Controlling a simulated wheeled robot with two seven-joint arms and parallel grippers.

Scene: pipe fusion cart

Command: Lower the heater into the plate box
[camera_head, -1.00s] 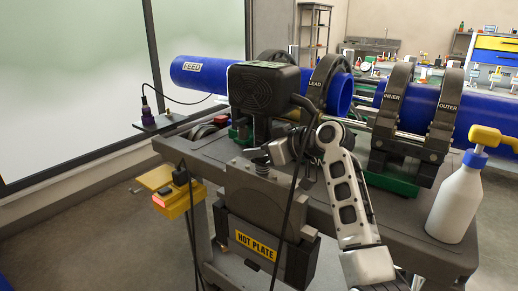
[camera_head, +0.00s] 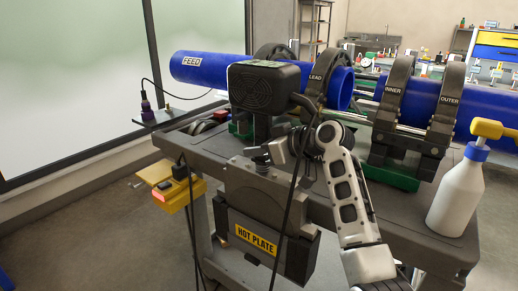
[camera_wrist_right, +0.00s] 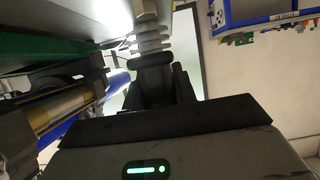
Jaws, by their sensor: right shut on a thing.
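The heater (camera_head: 250,180) is a grey plate with a ribbed stem on top. It stands upright at the plate box (camera_head: 268,257), which is labelled HOT PLATE and hangs on the cart's front. The plate's lower part is hidden by the box. My right gripper (camera_head: 264,154) is shut on the heater's handle above the ribbed stem. In the right wrist view the ribbed stem (camera_wrist_right: 151,38) shows just beyond the dark fingers (camera_wrist_right: 158,85). I cannot tell how deep the plate sits. My left gripper is not in view.
A black cable (camera_head: 289,205) hangs in front of the plate box. Blue pipes (camera_head: 200,70) lie in clamps behind. A white spray bottle (camera_head: 455,200) stands at the right; a yellow box (camera_head: 173,195) hangs at the left.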

